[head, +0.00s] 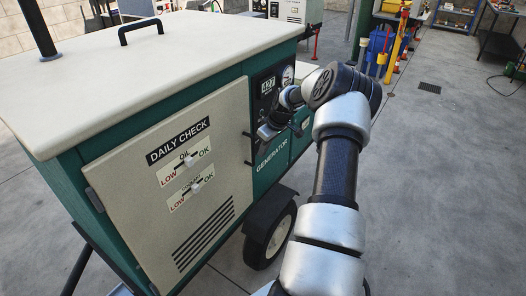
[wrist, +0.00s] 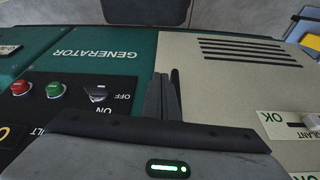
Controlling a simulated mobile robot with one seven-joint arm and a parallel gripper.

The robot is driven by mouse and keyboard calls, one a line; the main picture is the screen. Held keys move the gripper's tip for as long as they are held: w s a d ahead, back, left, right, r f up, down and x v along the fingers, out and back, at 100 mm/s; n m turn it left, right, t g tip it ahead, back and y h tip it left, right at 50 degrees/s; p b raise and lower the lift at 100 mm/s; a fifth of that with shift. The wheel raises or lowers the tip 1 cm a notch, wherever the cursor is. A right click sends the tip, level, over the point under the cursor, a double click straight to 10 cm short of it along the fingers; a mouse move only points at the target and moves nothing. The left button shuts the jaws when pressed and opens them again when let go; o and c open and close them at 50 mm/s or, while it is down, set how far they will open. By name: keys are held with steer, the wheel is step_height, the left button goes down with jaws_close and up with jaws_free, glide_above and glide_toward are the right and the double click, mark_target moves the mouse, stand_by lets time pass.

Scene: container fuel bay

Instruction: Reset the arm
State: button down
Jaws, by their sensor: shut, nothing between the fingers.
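My arm reaches out over the right side of the green and cream generator (head: 70,185). My gripper (head: 268,131) is close in front of the control panel, by the door's right edge, and hides part of the panel. In the wrist view, my gripper (wrist: 163,97) has its dark fingers together with nothing between them. The fingers point over the seam between the panel and the cream door (wrist: 225,85). Whether they touch the surface I cannot tell.
The wrist view shows a red button (wrist: 20,88), a green button (wrist: 55,90) and an ON/OFF switch (wrist: 97,93) beside the fingers. A lit display (head: 267,85) sits above my gripper. Yellow posts (head: 397,45) stand behind. The floor at right is clear.

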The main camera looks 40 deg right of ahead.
steer(key=v, duration=0.9)
steer(key=shift+d, duration=0.2)
